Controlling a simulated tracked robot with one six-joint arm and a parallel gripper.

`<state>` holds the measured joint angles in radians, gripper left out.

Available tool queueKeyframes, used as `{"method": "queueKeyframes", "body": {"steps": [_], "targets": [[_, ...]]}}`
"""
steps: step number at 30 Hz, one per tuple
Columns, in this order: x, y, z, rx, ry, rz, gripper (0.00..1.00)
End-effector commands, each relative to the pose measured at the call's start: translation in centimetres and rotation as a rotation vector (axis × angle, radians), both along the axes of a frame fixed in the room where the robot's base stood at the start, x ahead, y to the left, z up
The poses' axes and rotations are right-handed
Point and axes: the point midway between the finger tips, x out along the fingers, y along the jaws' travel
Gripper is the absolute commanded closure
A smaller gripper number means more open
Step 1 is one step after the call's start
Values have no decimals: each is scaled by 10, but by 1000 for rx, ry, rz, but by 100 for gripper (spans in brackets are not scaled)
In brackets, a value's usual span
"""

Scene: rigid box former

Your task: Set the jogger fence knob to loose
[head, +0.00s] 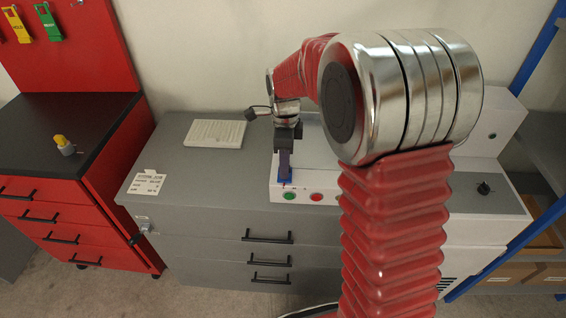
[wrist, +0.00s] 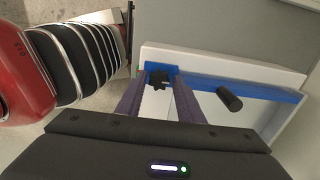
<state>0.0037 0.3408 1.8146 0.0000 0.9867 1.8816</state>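In the head view my gripper (head: 285,172) points down over the front left of the white machine (head: 327,184).
A black cylindrical handle (wrist: 229,99) stands right of the fingers. A green button (head: 289,196) and a red button (head: 316,197) are on the machine's front. A black dial (head: 484,188) is at the right. A white keyboard-like pad (head: 215,133) lies on the grey bench (head: 180,170).

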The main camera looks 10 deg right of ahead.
Motion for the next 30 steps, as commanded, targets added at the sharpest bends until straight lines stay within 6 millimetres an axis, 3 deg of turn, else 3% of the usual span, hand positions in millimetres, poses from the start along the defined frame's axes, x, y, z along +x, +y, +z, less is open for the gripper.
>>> {"method": "queueKeyframes", "body": {"steps": [3,16,17,30], "targets": [[0,0,0,0,0,0,66],[1,0,1,0,-3,0,96],[1,7,1,0,-4,3,96],[2,2,2,0,-7,81,96]]}}
